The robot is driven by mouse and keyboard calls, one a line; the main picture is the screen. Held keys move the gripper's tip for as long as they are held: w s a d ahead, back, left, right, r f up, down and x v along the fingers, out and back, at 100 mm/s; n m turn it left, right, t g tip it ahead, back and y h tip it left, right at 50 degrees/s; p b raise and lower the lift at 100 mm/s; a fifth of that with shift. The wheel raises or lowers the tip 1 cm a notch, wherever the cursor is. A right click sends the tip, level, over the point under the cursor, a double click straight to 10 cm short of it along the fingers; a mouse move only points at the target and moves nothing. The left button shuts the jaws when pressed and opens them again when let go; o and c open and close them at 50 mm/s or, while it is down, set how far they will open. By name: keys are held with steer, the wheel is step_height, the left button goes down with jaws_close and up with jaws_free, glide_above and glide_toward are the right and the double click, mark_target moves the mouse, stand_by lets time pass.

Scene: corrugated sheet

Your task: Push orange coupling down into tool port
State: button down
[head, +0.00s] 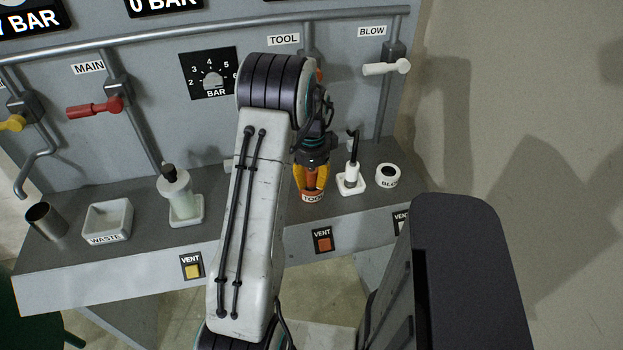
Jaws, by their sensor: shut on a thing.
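The orange coupling (312,177) is upright between the yellow fingers of my gripper (311,181). My gripper is shut on it and points down at the bench. The tool port (312,197), a ring labelled TOOL, is directly below the coupling. The coupling's lower end meets or overlaps the port in this view. I cannot tell how deep it sits, because the fingers and the port rim hide its lower end. My arm hides part of the panel behind.
A white holder with a black-hosed fitting (351,178) stands close right of the port, with the BLOW port (388,175) beyond it. A pump-like bottle (179,194) and WASTE tray (108,220) stand left. Red MAIN (95,107) and white BLOW (386,68) handles project from the panel.

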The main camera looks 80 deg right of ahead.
steer(key=shift+f, duration=0.35)
steer(key=c, duration=0.9)
jaws_free()
steer(key=shift+r, duration=0.1)
step_height(320, 180, up, 12)
steer(key=shift+f, duration=0.1)
